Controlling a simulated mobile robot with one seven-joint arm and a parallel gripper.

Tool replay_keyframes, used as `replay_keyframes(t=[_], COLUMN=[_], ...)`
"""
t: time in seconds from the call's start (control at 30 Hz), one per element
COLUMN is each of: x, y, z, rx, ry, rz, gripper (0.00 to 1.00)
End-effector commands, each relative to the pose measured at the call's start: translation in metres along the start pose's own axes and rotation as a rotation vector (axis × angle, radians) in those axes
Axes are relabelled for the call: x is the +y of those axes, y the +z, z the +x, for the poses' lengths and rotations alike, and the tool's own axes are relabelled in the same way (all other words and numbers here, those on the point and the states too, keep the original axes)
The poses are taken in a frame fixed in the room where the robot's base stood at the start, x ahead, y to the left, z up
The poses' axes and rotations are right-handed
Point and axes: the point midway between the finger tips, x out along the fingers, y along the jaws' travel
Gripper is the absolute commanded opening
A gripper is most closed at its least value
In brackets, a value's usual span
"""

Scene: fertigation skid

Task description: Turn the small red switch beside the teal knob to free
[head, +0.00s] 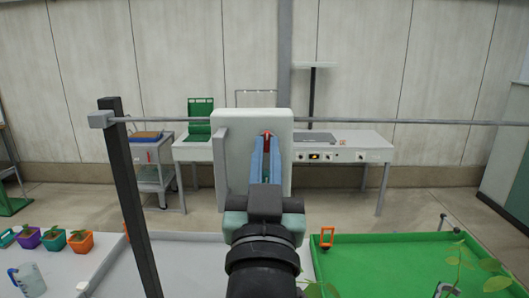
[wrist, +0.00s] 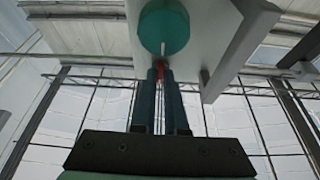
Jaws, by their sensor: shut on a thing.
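The small red switch (head: 267,133) is on the pale panel box (head: 240,122). My gripper (head: 266,145) is shut on it, with blue fingers on either side, so only a little red shows. In the wrist view the red also shows as a thin strip between the fingertips (wrist: 160,72). The round teal knob (wrist: 163,28) with a white pointer line is just beyond the fingertips there. In the head view my gripper hides most or all of the knob. The switch's exact angle and any markings cannot be read.
A grey plate (head: 221,160) sticks out along the panel's left edge. A thin horizontal pipe (head: 400,122) runs behind, and a dark post (head: 130,190) stands at left. A green tray (head: 385,262) lies low at right; several potted plants (head: 54,239) sit at left.

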Motion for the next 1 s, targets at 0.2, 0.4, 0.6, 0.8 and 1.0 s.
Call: replay_keyframes(t=[0.2, 0.4, 0.6, 0.8, 1.0], x=[0.0046, 0.006, 0.0064, 0.0068, 0.007], y=[0.0001, 0.0004, -0.0003, -0.0016, -0.0032], z=[-0.0008, -0.0011, -0.0006, 0.0001, 0.0008], rx=[0.006, 0.007, 0.006, 0.004, 0.003], ry=[-0.074, -0.147, -0.213, -0.264, -0.296], rz=[-0.195, -0.371, -0.53, -0.652, -0.73], gripper=[0.0, 0.0, 0.0, 0.0, 0.0])
